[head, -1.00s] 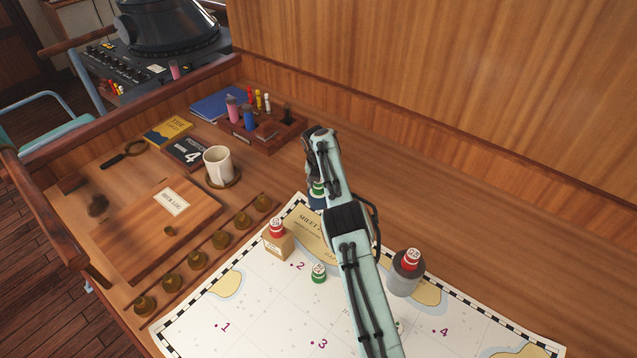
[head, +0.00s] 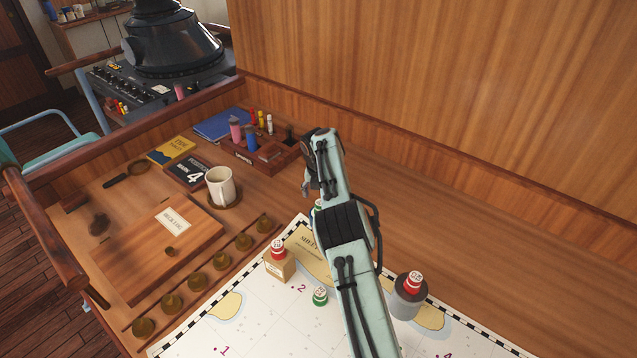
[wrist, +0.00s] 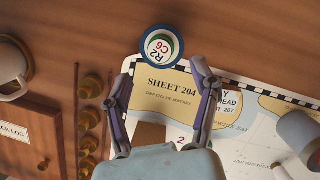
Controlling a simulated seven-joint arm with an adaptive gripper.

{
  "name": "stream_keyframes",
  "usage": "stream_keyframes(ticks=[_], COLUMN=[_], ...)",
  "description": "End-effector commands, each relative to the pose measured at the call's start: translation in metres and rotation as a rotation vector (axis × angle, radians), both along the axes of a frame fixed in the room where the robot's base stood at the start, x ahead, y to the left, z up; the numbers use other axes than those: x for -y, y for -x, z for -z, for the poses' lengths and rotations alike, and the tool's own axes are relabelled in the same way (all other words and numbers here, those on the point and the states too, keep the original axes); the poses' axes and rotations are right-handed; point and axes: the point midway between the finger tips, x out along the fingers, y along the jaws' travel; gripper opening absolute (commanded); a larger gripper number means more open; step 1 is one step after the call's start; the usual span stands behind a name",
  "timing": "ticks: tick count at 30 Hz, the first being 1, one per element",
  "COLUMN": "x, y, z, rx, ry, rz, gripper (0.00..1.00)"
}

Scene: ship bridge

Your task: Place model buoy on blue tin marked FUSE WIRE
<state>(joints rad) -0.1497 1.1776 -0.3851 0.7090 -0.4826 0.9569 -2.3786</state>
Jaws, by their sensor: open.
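A round buoy (wrist: 158,47) with a green ring and a white top reading R2 C6 sits over a wider blue round thing (wrist: 143,64), apparently a tin, in the wrist view. No FUSE WIRE mark is readable. My gripper (wrist: 163,64) is open, its fingertips apart on either side just below the buoy in that view. In the head view my gripper (head: 308,187) is mostly hidden behind its own wrist; a bit of green (head: 318,207) shows beside it. Another green buoy (head: 320,296) stands on the chart. Red-topped buoys stand on a tan box (head: 281,268) and a grey tin (head: 407,303).
The chart (head: 255,325) covers the front of the desk. To the left are a row of brass knobs (head: 196,283), a wooden log box (head: 140,255) and a white mug (head: 220,187). A pen rack (head: 268,155) stands behind. The right rear desk is clear.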

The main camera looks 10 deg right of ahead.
Motion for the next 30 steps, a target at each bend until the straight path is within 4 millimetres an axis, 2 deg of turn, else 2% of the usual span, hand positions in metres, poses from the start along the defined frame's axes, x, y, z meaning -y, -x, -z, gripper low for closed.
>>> stream_keyframes(ticks=[3,6,9,15,17,20,23,26,27,29,30], x=[-0.002,-0.003,-0.004,-0.003,0.0,0.01,0.02,0.023,0.021,0.018,0.015], y=[0.006,0.011,0.014,0.017,0.021,0.04,0.083,0.145,0.173,0.217,0.247], z=[-0.027,-0.042,-0.053,-0.06,-0.067,-0.094,-0.132,-0.164,-0.173,-0.182,-0.186], rx=[0.003,0.001,0.002,-0.001,0.002,0.001,-0.016,-0.061,-0.082,-0.115,-0.134], ry=[0.0,-0.001,0.001,-0.004,-0.025,-0.107,-0.238,-0.365,-0.403,-0.445,-0.463], rz=[-0.001,0.0,0.0,0.014,0.07,0.295,0.663,1.086,1.251,1.49,1.648], gripper=[0.61,0.61,0.61,0.61,0.61,0.61,0.61,0.61,0.61,0.61,0.61])
